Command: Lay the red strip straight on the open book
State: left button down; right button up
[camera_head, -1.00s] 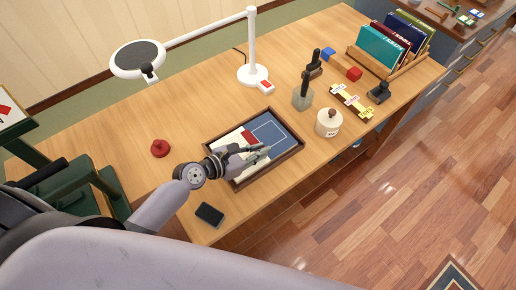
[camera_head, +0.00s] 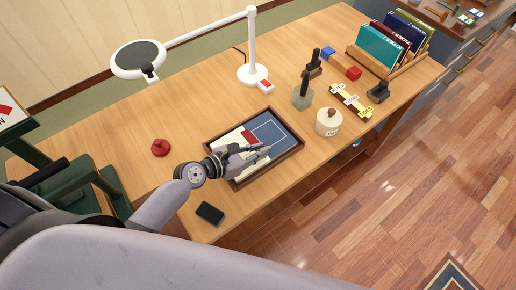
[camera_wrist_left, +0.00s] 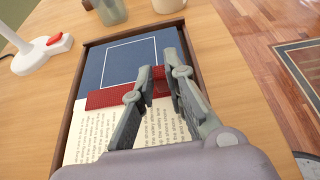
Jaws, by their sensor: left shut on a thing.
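The open book (camera_wrist_left: 122,62) lies in a shallow wooden tray (camera_head: 298,150) on the desk. One part is blue with a white rectangle outline; the other is a cream page of printed text. The red strip (camera_wrist_left: 106,97) lies across the book where the blue and the text meet, roughly in line with that border; its red end also shows in the head view (camera_head: 249,136). My left gripper (camera_wrist_left: 160,76) is over the book with its fingers closed around the strip. The fingers hide part of it, and I cannot tell whether it touches the page. My right gripper is out of view.
A red knob-like object (camera_head: 160,148) and a black phone-like slab (camera_head: 210,213) lie near the tray. The desk left of the tray is mostly clear.

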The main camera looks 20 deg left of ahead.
pick_arm(q)
jog(key=c, duration=1.5)
grip_release()
jog(key=shift+c, duration=0.2)
jog(key=shift+o, duration=0.5)
jog(key=o, duration=0.3)
jog(key=shift+r, duration=0.15)
notch_tip(320, 180, up, 3)
jog(key=p, duration=0.3)
notch_tip(320, 180, up, 4)
jog(key=p, duration=0.5)
